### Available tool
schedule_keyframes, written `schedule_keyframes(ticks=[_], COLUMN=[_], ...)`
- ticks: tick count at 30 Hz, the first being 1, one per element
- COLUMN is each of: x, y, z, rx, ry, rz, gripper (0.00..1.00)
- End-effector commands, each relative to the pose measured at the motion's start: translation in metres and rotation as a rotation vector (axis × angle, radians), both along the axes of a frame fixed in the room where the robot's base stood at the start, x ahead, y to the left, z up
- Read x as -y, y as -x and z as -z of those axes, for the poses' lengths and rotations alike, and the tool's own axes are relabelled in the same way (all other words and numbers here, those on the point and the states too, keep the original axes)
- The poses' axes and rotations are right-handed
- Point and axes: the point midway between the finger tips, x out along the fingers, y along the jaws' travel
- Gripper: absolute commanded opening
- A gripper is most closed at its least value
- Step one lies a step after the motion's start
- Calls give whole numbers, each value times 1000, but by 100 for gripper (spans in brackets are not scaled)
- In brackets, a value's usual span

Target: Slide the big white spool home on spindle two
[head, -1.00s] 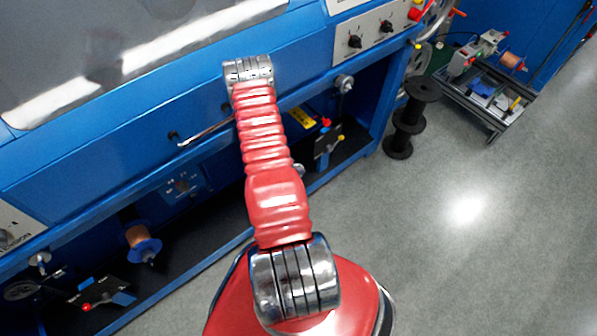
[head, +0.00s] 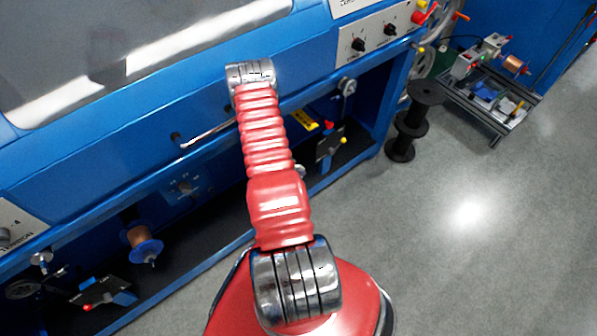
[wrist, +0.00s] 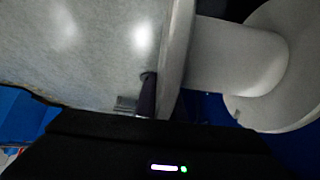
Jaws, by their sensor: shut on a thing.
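The big white spool (wrist: 238,55) fills the right of the wrist view, with its barrel between two pale round flanges. My gripper (wrist: 150,92) shows as a dark finger against the left face of the near flange; the other finger is hidden. It is shut on this flange. The far flange is cut off by the picture's right edge. In the head view my red arm reaches to the blue machine (head: 120,165) and hides the gripper and the white spool. I cannot make out spindle two or whether the spool is on it.
A blue-flanged copper spool (head: 144,247) sits in the machine's lower bay at the left. A stack of black spools (head: 408,125) stands on the floor beside the machine's right end. A metal-framed cart (head: 490,90) is at upper right. Grey floor is clear at the right.

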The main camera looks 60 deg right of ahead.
Motion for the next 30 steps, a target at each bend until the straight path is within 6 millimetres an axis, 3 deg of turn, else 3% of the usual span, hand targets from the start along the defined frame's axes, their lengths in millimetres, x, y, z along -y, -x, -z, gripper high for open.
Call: schedule_keyframes(ticks=[30], x=[13], y=[-32], z=[-3], rx=[5], ry=[8], rz=[-6], gripper=[0])
